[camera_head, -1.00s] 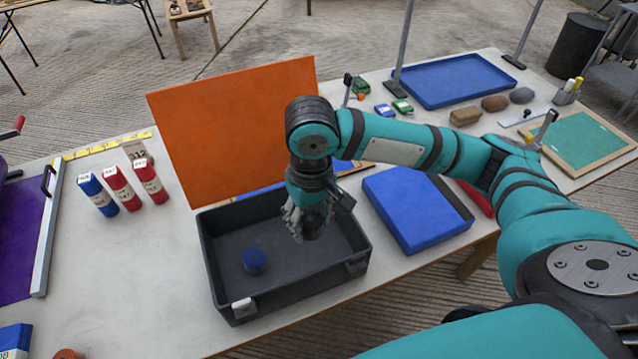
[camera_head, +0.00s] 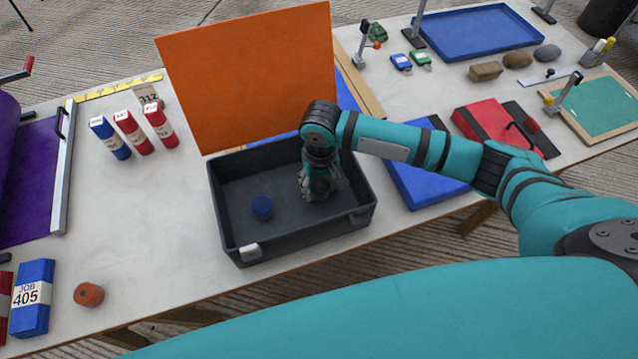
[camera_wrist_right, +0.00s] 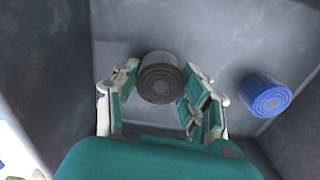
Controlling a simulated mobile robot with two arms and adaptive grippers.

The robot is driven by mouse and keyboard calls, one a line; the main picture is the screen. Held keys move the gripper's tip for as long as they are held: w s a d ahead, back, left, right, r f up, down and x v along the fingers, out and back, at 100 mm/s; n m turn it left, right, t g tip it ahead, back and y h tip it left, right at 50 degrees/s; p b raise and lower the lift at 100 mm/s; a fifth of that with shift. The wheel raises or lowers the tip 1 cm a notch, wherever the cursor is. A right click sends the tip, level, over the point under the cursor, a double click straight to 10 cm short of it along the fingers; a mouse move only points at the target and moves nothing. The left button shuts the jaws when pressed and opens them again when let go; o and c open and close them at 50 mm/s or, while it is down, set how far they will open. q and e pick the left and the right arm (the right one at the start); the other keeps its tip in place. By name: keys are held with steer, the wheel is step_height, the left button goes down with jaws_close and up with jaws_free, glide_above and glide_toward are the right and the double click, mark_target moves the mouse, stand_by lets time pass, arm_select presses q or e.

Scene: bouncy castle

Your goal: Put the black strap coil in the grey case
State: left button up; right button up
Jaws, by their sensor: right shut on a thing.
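The grey case (camera_head: 312,234) is an open dark box on the table. My right gripper (camera_head: 316,191) is inside it, in its right half. In the right wrist view my right gripper (camera_wrist_right: 160,72) is shut on the black strap coil (camera_wrist_right: 160,80), a dark ribbed roll held between the fingers. The coil is low over the case floor (camera_wrist_right: 190,30); I cannot tell if it touches. In the head view the hand largely hides the coil. My left gripper is not in view.
A blue coil (camera_head: 262,208) lies in the case, left of my gripper; it also shows in the wrist view (camera_wrist_right: 266,95). An orange panel (camera_head: 245,75) stands behind the case. A blue flat box (camera_head: 425,185) is at right, an orange-brown roll (camera_head: 88,294) at front left.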

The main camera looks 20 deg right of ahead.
mark_target(320, 184)
steer(key=shift+f, duration=0.15)
steer(key=shift+f, duration=0.1)
steer(key=o, duration=1.2)
step_height(320, 184, up, 12)
steer(key=shift+d, duration=0.1)
